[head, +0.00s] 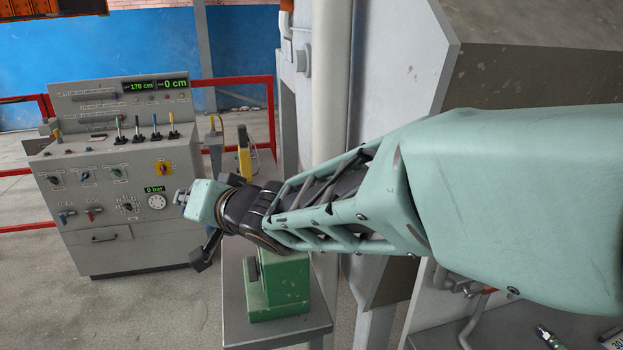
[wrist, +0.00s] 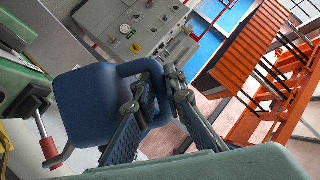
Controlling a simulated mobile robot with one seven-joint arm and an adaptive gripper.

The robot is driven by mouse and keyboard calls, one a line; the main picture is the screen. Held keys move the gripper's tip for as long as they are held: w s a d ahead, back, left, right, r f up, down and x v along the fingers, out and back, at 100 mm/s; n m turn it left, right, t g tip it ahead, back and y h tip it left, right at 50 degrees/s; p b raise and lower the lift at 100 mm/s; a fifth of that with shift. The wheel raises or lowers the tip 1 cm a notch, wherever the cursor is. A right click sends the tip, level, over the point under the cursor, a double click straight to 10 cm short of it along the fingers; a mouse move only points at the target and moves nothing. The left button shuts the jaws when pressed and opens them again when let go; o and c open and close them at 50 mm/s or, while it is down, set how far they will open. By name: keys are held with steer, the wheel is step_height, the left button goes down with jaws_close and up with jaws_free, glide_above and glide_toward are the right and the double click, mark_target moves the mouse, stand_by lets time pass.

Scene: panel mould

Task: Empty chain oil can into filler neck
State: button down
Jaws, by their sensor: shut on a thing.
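A blue can (wrist: 90,105) with a looped handle is in the wrist view, left of centre. My gripper (wrist: 157,85) is shut on the can's handle, one finger on each side of it. The can is held tilted in that view. In the head view my arm hides the can, and the fingers cannot be made out. A green housing (head: 275,288) stands on a grey stand below my wrist. Green machinery (wrist: 18,85) also shows at the left of the wrist view, beside the can. I cannot make out a filler neck for certain.
A grey control console (head: 125,190) with levers and dials stands at the left. Red railings (head: 240,82) run behind it. An orange rack (wrist: 245,80) is at the wrist view's right.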

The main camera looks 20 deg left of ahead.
steer(key=s+b, duration=0.1)
steer(key=s+a+n+b, duration=0.1)
steer(key=b, duration=0.1)
steer(key=s+a+n+b, duration=0.1)
steer(key=b, duration=0.1)
steer(key=shift+r+t+h, duration=0.3)
steer(key=shift+t+h, duration=0.1)
steer(key=shift+w, duration=0.1)
